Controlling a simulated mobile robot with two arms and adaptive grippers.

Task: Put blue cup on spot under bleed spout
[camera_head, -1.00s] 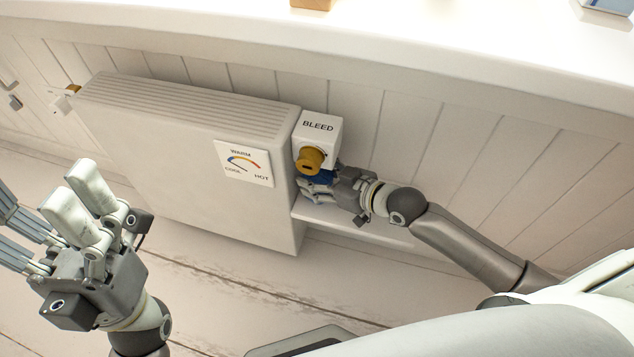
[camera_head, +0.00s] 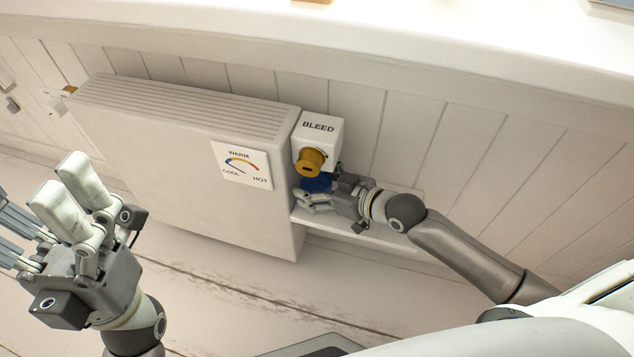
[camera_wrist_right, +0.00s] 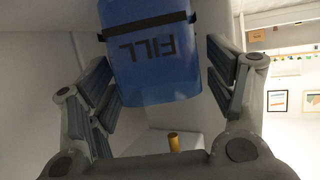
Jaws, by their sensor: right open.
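The blue cup (camera_head: 318,184) is below the brass bleed spout (camera_head: 310,160), partly hidden by the spout and my right gripper (camera_head: 312,199). In the right wrist view the cup (camera_wrist_right: 155,75) shows the word FILL upside down and a dark band. My right gripper (camera_wrist_right: 160,88) is open, with its fingers on either side of the cup and gaps showing. The cup's base and the spot under the spout are hidden, so I cannot tell exactly how it rests. My left gripper (camera_head: 45,205) is open and empty at the far left, away from the cup.
The white BLEED box (camera_head: 318,135) sits at the right end of the radiator (camera_head: 180,165), which has a WARM/COOL/HOT dial (camera_head: 242,165). A narrow white ledge (camera_head: 370,235) runs below the box. The panelled wall is close behind. Open floor lies in front.

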